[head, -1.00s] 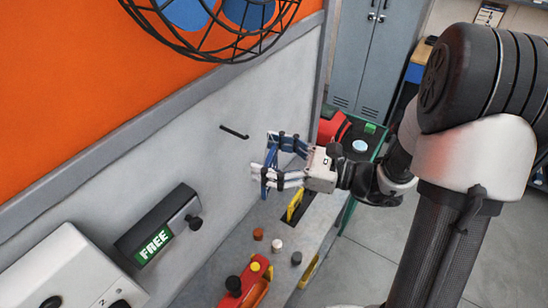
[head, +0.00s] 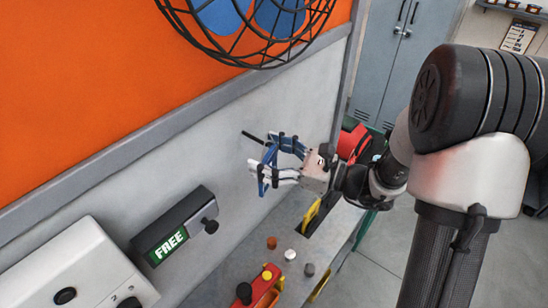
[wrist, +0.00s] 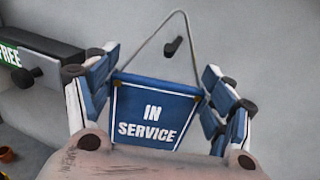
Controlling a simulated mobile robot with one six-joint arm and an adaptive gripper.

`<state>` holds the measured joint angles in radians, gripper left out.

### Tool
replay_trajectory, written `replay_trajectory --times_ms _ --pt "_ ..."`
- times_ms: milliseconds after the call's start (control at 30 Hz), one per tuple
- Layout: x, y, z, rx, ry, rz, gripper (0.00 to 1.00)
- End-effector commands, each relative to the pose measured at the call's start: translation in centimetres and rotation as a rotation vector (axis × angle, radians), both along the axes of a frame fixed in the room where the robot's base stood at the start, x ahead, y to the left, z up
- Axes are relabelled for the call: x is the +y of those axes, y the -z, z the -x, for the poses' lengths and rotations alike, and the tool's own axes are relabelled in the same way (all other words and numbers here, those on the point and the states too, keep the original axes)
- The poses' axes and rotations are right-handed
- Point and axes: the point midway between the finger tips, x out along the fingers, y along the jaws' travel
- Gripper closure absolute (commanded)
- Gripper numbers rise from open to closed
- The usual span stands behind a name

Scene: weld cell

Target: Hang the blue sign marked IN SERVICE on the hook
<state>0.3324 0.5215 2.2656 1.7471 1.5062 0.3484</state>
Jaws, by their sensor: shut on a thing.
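The blue IN SERVICE sign (wrist: 157,113) has white lettering and a thin cord loop (wrist: 150,42) above it. My gripper (wrist: 160,78) is shut on it, with a finger at each side edge. In the head view my gripper (head: 277,165) holds the sign (head: 267,163) near the wall, seen almost edge-on. The hook is a dark rod (head: 253,137) sticking out of the grey wall, just beyond the sign. In the wrist view the hook (wrist: 173,47) shows inside the cord's outline. I cannot tell whether the cord is around it or in front of it.
A dark box marked FREE (head: 177,228) with a black knob is on the wall left of the hook. A white panel (head: 75,265) is at lower left. A black fan cage (head: 250,30) hangs above. A grey ledge (head: 255,255) below carries several small items.

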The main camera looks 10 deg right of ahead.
Motion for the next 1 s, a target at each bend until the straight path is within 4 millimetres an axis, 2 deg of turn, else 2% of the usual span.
replay_trajectory --times_ms 467,1000 --pt "1.6 1.7 -1.5 0.000 -0.001 -0.001 0.49" --pt "1.7 2.6 -1.7 0.000 0.000 -0.001 0.49"
